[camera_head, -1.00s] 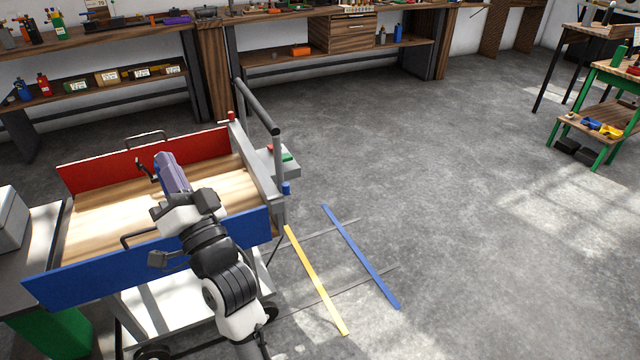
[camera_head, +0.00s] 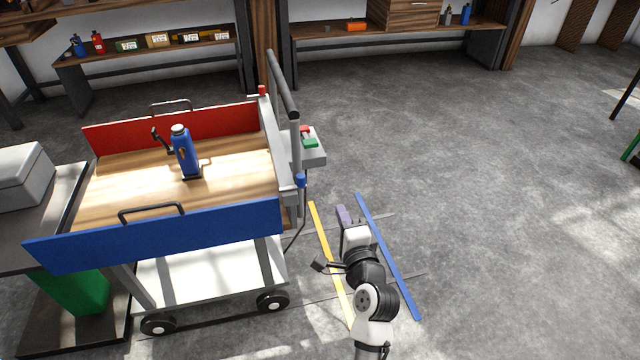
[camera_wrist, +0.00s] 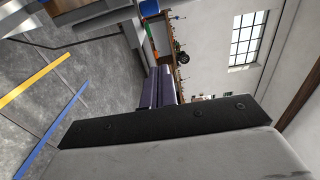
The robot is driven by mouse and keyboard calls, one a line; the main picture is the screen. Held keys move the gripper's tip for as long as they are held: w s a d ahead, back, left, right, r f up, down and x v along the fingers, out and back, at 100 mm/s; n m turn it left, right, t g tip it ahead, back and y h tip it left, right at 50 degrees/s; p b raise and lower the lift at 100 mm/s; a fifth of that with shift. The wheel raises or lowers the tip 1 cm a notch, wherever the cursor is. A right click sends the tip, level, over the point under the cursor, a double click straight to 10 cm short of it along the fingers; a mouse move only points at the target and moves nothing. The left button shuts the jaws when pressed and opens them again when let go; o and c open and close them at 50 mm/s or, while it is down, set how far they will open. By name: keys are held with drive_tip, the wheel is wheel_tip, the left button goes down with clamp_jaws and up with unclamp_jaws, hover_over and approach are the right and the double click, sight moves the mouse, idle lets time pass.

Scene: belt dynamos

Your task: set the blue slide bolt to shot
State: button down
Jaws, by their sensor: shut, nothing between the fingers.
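The blue slide bolt shows as a small blue knob (camera_head: 300,181) at the cart's near right corner, where the blue side panel (camera_head: 170,236) meets the grey end frame. Whether it is shot or drawn cannot be told at this size. My gripper (camera_head: 343,215) is off the cart, to the right of and below the blue knob in the head view, over the floor between the yellow and blue lines. Its purple-grey fingers (camera_wrist: 158,88) are shut and empty in the wrist view. I cannot make out the bolt for sure in the wrist view.
A blue jack-like object (camera_head: 184,155) stands on the cart's wooden deck (camera_head: 235,175). A red panel (camera_head: 215,125) closes the far side. A dark handle bar (camera_head: 283,88) and a box with red and green buttons (camera_head: 310,140) are at the right end. Floor to the right is clear.

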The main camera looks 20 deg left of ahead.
drive_tip(key=w+a+p, duration=0.3)
drive_tip(key=w+a, duration=0.4)
drive_tip(key=a, duration=0.2)
drive_tip(key=shift+a+p, duration=0.2)
drive_tip(key=shift+p, duration=0.2)
